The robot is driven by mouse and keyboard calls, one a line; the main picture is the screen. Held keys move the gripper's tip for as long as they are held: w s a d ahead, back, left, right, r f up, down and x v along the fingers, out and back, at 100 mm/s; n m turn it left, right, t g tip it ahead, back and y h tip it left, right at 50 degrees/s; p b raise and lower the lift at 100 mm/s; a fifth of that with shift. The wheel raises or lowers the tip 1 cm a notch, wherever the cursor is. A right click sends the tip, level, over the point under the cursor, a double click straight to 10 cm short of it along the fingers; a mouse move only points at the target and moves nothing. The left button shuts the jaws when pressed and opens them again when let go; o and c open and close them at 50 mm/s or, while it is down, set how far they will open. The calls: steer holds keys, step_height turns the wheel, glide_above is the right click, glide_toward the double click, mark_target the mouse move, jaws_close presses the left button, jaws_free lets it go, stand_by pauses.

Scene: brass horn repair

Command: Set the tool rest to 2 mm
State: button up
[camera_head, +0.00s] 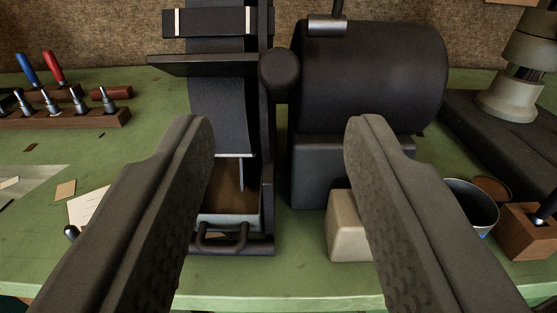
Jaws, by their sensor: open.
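A black belt grinder stands on the green bench, with its dark abrasive belt (222,112) running up through the frame. A flat dark plate that looks like the tool rest (200,66) juts out to the left across the belt. The gap between plate and belt is too small to read. A round black knob (279,68) sits just right of the belt, at the plate's height. My gripper (280,128) is open and empty, its two fingers wide apart in front of the machine. The left finger overlaps the belt's lower left in the picture; the right one overlaps the motor housing (370,75).
Below the belt is a dust tray (228,222) with a bar handle. A beige block (345,228) stands right of it, partly behind my right finger. A can (472,205) and wooden block (528,232) are farther right. A tool rack (65,118) stands left.

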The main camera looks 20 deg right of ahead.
steer(key=v, duration=0.9)
steer(key=shift+s, duration=0.2)
steer(key=s+d+r+n+t+y, duration=0.1)
steer(key=s+r+y, duration=0.2)
steer(key=s, duration=0.6)
steer(key=s+d+r+n+t+y, duration=0.15)
steer(key=s+r, duration=0.25)
steer(key=s, duration=0.4)
steer(key=s+d+f+g, duration=0.1)
steer(key=s+f, duration=0.2)
steer(key=s, duration=0.6)
steer(key=s+d+f+n+g+y, duration=0.1)
steer(key=s+f, duration=0.2)
steer(key=s, duration=0.7)
steer(key=shift+d, duration=0.3)
